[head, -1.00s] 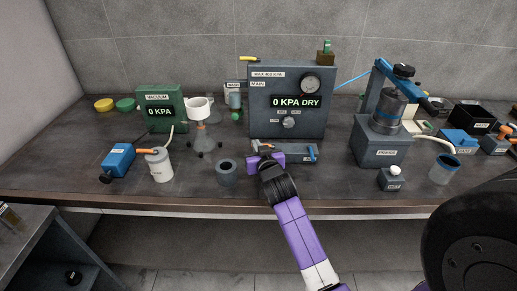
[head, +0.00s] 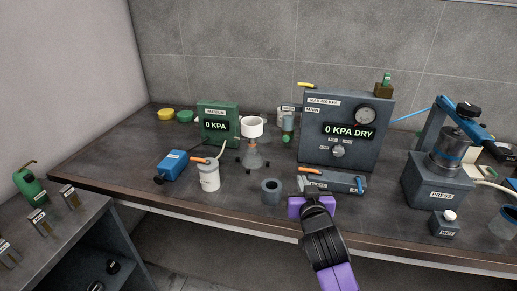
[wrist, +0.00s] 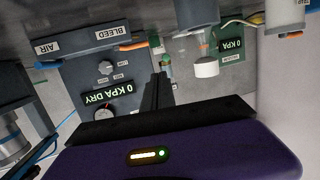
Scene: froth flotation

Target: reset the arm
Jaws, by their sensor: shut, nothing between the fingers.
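My gripper (head: 312,203) is purple and black and reaches up from the bottom of the head view. It is at the front edge of the bench (head: 225,200), just in front of the grey air/bleed valve block (head: 340,181) with its orange and blue levers. The fingers are shut with nothing between them. In the wrist view the dark fingers (wrist: 158,92) point toward the grey main panel, which appears upside down. From the head view I cannot tell whether the gripper touches the valve block.
The main panel (head: 347,110) reads 0 KPA DRY. The green vacuum box (head: 219,125), a funnel flask (head: 253,150), a white canister (head: 209,176) and a dark cup (head: 271,191) stand left. The press (head: 440,180) stands right. A side shelf (head: 75,235) is at lower left.

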